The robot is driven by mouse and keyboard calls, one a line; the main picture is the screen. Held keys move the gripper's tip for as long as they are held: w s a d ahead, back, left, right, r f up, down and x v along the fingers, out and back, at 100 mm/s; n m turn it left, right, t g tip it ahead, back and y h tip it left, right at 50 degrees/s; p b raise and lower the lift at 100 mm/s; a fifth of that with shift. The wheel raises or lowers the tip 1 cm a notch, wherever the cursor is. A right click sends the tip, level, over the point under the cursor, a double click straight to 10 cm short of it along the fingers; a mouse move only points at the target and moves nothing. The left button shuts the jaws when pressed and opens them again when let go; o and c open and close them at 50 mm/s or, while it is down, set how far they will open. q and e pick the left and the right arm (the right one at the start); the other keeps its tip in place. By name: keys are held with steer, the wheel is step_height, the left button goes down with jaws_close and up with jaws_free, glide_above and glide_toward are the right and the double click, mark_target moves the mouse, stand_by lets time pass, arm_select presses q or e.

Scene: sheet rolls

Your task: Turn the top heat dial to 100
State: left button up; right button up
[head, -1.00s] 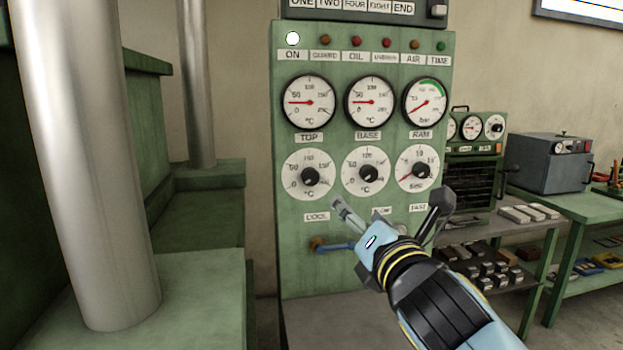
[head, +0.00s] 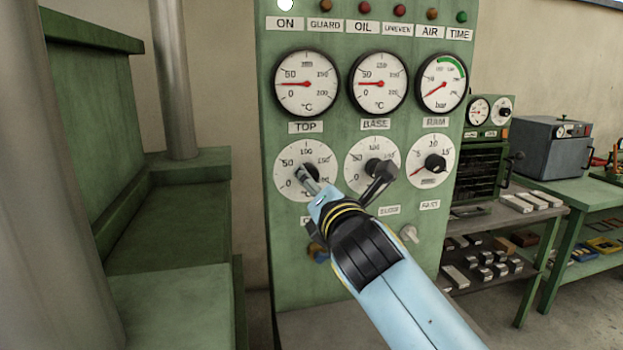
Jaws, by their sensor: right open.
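The top heat dial (head: 321,156) is a white round scale under the TOP label, on the green control panel. Its black knob (head: 314,171) is partly covered by one finger of my right gripper. I cannot read the knob's setting. My right gripper (head: 345,172) is open, coming up from below right. One fingertip is over the top knob and the other is in front of the BASE dial (head: 356,155), partly hiding its knob. I cannot tell whether either finger touches a knob. My left gripper is not in view.
The RAM dial (head: 432,148) is right of the BASE dial. A white knob (head: 409,233) and a lever (head: 318,252) are lower on the panel. A metal column (head: 40,180) stands at left. A shelf with metal blocks (head: 485,264) is at right.

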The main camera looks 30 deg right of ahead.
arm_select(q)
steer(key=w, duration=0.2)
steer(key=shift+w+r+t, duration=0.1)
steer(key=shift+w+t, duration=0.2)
arm_select(e)
steer(key=x, duration=0.4)
steer(key=shift+w, duration=0.1)
steer(key=c, duration=1.2)
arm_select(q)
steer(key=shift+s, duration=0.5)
